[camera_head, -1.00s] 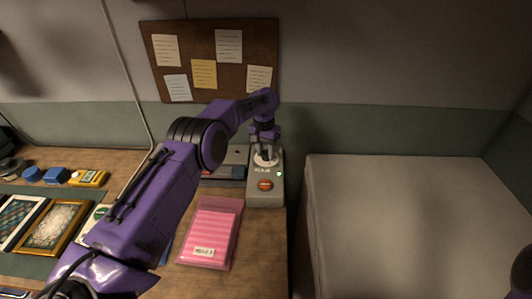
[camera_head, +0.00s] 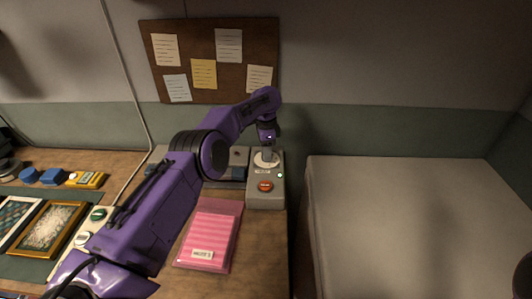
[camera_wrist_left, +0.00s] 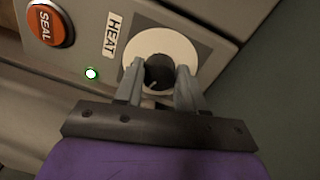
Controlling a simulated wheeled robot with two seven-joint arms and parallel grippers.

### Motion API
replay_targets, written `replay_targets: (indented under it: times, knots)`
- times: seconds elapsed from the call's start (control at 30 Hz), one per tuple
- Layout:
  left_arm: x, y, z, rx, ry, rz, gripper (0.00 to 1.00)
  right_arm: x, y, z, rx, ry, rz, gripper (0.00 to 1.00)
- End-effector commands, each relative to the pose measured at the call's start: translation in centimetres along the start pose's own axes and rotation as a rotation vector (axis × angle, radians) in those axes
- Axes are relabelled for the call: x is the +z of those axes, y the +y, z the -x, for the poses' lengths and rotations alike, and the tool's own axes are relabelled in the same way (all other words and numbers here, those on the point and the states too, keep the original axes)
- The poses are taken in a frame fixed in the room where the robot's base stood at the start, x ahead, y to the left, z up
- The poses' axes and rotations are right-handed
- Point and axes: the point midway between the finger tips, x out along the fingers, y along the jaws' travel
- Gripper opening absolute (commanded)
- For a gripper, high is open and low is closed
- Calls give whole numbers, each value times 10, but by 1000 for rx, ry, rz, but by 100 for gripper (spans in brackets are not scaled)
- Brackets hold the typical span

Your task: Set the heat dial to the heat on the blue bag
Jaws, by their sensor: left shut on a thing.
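The heat dial is a dark round knob (camera_wrist_left: 159,70) on a pale disc beside the HEAT label, on the grey sealer (camera_head: 265,196). My left gripper (camera_wrist_left: 160,76) is shut on the knob, with one finger on each side. It also shows in the head view (camera_head: 266,155), reaching down onto the back of the sealer. A short pale mark shows on the knob; scale marks are not legible. No blue bag is distinguishable in the head view; my left arm covers part of the table. My right gripper is not in view.
A pink bag (camera_head: 215,230) with a small white label lies in front of the sealer. The sealer has an orange SEAL button (camera_head: 265,186) and a lit green lamp (camera_head: 280,175). Framed pieces (camera_head: 51,226) lie at left. A large pale block (camera_head: 400,215) stands to the right.

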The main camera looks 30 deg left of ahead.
Motion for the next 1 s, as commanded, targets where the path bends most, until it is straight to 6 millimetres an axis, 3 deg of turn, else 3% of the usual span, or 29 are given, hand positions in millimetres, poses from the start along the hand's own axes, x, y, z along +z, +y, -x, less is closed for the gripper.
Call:
replay_targets:
  times: [0.4, 0.87, 0.9, 0.97, 1.0]
  knots:
    - [0, -1, 1, -3, -7, -144, 8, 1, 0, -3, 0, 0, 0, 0]
    - [0, -1, 2, -3, -7, -155, 8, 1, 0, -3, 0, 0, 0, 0]
    - [0, -1, 2, -3, -7, -155, 45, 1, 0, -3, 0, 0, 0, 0]
    - [0, -1, 2, -3, -7, -155, 64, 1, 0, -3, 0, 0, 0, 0]
    - [0, -1, 1, -2, -7, -155, 64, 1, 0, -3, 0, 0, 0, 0]
